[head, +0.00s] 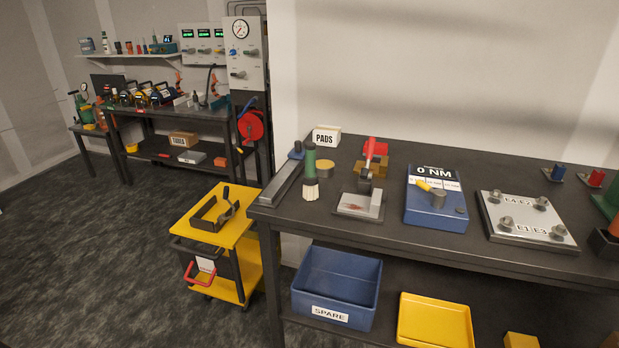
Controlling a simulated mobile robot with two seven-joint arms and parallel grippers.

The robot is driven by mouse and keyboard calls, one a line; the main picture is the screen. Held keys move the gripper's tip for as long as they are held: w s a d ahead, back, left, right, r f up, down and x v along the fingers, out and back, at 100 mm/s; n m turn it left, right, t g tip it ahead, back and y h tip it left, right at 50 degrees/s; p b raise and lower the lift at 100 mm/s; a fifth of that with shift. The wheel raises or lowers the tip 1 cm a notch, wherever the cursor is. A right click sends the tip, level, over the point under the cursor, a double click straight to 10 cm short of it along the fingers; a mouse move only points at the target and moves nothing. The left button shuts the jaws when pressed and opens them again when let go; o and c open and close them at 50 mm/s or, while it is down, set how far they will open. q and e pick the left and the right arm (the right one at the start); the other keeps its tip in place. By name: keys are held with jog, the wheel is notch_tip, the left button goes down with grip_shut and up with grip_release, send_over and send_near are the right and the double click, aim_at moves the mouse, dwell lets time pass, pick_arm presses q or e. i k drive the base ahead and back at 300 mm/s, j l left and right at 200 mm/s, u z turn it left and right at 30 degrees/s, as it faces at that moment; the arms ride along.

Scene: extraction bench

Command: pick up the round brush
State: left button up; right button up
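The round brush (310,164) has a dark green handle, a light band and pale bristles pointing toward the front edge. It is on the dark bench top (450,235) near its left end. A long grey tool with a blue part (276,180) lies just to its left, and a round tan tin (325,166) is just to its right. I cannot tell whether the brush touches either one. Neither of my grippers is in view.
A clamp with a red handle (371,150), a metal plate (361,205), a blue torque tester (436,200) and a bolted plate (526,219) stand to the right. A PADS box (326,136) is behind. A yellow cart (236,238) stands left of the bench.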

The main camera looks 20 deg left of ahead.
aim_at(311, 180)
jog(key=i+j+z, duration=0.1)
jog(key=j+z, duration=0.25)
jog(key=j, duration=0.35)
jog(key=j+z, duration=0.35)
jog(key=j, duration=0.35)
jog(key=k+j+z, duration=0.1)
jog(key=j+z, duration=0.25)
jog(key=j, duration=0.35)
